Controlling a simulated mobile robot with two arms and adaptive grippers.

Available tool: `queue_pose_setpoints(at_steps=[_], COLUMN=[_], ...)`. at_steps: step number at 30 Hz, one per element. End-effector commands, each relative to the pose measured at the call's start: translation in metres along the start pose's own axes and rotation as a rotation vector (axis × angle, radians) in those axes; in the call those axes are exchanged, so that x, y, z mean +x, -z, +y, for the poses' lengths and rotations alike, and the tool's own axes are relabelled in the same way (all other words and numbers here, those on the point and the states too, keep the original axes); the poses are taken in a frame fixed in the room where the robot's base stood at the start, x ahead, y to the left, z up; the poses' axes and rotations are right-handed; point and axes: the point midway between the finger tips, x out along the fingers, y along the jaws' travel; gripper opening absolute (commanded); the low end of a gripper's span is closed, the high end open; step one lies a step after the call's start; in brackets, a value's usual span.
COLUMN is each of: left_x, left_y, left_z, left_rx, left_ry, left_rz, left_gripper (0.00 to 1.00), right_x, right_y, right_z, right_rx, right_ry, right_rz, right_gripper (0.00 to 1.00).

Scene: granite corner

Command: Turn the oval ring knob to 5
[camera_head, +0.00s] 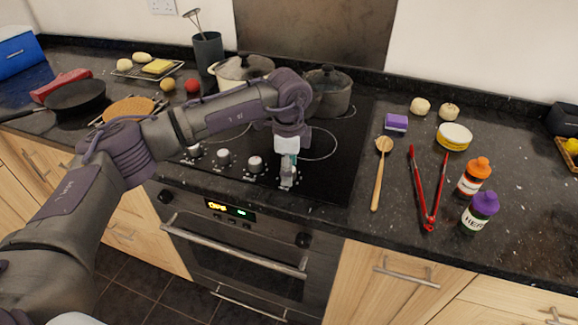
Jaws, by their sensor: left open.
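A row of pale round knobs runs along the front of the black cooktop (330,185): one at left (193,152), one beside it (223,157) and one further right (255,163). My left gripper (287,181) is open and points down at the right end of this row, right of the third knob. It hides whatever knob is there, and I cannot tell whether it touches one. The labels and pointer marks are too small to read, so I cannot tell which knob is the oval ring one or its setting. My right gripper is not in view.
A lidded pot (328,92) and a cream pot (243,69) stand behind my left arm. A wooden spoon (379,180), red tongs (430,195) and two bottles (473,177) (480,212) lie or stand to the right. The oven handle (235,250) is below.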

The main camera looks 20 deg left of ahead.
Motion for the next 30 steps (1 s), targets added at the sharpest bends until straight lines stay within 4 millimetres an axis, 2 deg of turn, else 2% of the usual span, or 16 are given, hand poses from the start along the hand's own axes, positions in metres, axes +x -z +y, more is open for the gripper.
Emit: queue_pose_setpoints(at_steps=[1, 2, 12, 22, 30], left_x=[0.0, 0.0, 0.0, 0.0, 0.001], left_y=[0.0, 0.0, 0.0, 0.0, 0.0], left_z=[0.0, 0.0, 0.0, 0.0, 0.0], left_rx=[0.0, 0.0, 0.0, 0.051, 0.226], left_ry=[0.0, 0.0, 0.0, 0.0, 0.0], left_rz=[0.0, 0.0, 0.0, 0.003, 0.012], left_gripper=[0.61, 0.56, 0.01, 0.01, 0.01], right_x=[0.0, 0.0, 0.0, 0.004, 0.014], right_y=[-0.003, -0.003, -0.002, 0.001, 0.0], right_z=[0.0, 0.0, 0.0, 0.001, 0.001], right_rx=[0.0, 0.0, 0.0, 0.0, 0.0], right_ry=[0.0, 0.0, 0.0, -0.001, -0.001], right_rz=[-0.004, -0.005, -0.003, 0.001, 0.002], right_gripper=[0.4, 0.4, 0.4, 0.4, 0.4])
